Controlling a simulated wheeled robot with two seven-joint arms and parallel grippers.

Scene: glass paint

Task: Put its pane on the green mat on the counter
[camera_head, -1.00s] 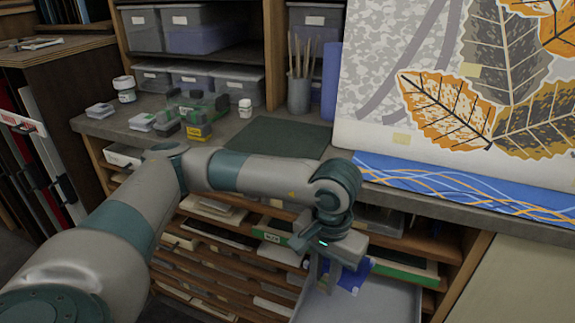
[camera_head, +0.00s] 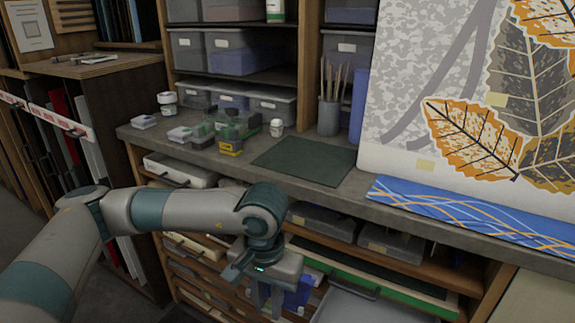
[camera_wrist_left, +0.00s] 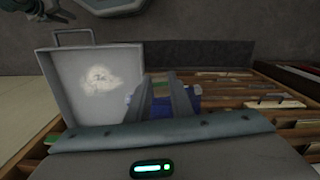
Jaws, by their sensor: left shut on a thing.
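The green mat (camera_head: 305,161) lies flat and bare on the grey counter (camera_head: 385,196) in the head view. My left gripper (camera_head: 268,303) is below the counter's front edge, in front of the open shelves and lower in the picture than the mat. It is shut on a small blue pane (camera_head: 299,291), which shows beside and behind the fingers. In the left wrist view the fingers (camera_wrist_left: 166,92) partly cover the blue pane (camera_wrist_left: 194,98). My right gripper is not in the head view.
Small jars and boxes (camera_head: 232,125) stand left of the mat, and a brush pot (camera_head: 329,115) stands behind it. A large leaf-patterned panel and a blue patterned strip (camera_head: 470,215) are at right. A pulled-out grey tray (camera_head: 365,306) is beside the gripper.

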